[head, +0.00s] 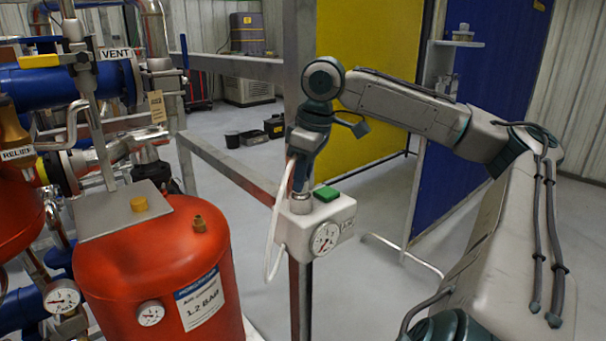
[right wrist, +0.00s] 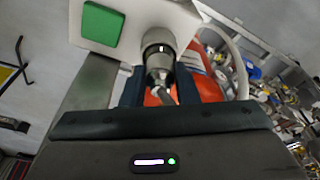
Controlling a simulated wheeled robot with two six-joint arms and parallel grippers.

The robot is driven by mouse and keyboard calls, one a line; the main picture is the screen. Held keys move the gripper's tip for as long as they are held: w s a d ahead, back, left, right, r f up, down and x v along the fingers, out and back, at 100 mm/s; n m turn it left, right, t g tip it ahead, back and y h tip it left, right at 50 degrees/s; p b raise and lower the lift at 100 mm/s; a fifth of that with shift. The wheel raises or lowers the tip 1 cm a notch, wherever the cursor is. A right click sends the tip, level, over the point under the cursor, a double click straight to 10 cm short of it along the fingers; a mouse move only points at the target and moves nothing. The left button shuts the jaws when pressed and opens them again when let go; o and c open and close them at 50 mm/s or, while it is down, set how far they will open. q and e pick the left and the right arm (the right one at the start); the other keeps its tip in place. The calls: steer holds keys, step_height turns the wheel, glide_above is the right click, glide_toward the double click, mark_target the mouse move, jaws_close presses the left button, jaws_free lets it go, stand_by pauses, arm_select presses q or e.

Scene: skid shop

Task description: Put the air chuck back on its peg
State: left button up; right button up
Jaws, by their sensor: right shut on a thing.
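My right gripper (head: 300,185) points down just above the white box (head: 318,225) with a green button and a round gauge. In the right wrist view, my right gripper (right wrist: 158,95) is shut on the metal air chuck (right wrist: 159,60), which lies between its dark fingers. The chuck also shows in the head view (head: 301,204), close against the box. A white hose (head: 271,245) loops down beside the box; it also shows in the right wrist view (right wrist: 240,65). I cannot make out the peg separately, or whether the chuck is on it. My left gripper is not in view.
A red tank (head: 160,265) with a gauge and label stands left of the box. Pipes and valves crowd the left side. Grey steel post (head: 299,80) and rails frame the box.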

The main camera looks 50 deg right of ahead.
steer(key=shift+f, duration=0.3)
steer(key=o, duration=1.2)
